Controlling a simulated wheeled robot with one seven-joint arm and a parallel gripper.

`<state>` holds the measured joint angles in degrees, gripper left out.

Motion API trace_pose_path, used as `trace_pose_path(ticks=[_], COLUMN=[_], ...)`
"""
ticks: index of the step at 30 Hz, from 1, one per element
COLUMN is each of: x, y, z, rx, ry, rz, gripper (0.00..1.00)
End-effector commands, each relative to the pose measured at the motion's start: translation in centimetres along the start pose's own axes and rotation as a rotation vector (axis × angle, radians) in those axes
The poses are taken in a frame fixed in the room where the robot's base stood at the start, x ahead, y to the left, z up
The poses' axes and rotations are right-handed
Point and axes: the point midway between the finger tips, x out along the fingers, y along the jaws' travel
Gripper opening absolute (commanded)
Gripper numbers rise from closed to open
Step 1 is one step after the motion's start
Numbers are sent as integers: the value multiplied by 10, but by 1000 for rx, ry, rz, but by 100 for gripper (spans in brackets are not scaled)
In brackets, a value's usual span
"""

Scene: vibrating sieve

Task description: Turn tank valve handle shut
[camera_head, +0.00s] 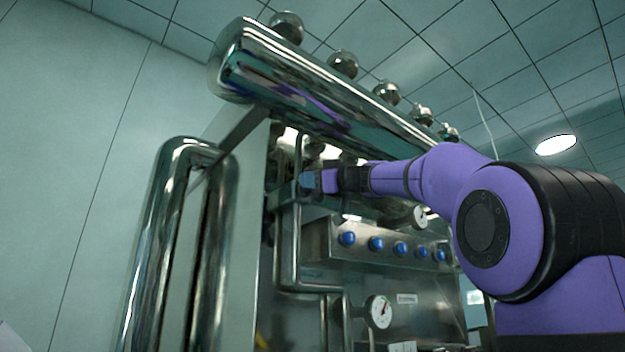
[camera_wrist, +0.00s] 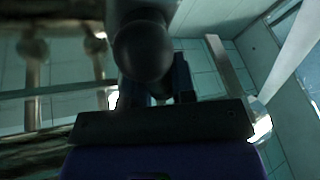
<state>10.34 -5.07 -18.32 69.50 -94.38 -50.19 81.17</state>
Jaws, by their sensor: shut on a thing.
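My gripper (camera_head: 307,181) reaches in from the right and is at the pipework on the upper part of the steel tank unit, beside a vertical pipe. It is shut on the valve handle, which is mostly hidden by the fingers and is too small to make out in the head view. In the wrist view my gripper (camera_wrist: 157,92) shows as two dark fingers, with a dark rounded part (camera_wrist: 143,50) in front of and between them. I cannot tell the handle's angle.
A thick steel pipe (camera_head: 330,95) with several round knobs on top runs above my arm. A panel (camera_head: 325,240) with several blue knobs and a pressure gauge (camera_head: 379,311) sit below. Bent pipes (camera_head: 150,250) stand at the left.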

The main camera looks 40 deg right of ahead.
Motion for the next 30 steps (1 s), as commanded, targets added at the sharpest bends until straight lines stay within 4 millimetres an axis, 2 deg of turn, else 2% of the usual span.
trace_pose_path(ticks=[21,30], x=[0,0], y=[-11,-14], z=[5,8], rx=[-613,-819], ry=[-133,-178], rz=[-255,-342], gripper=[1,1])
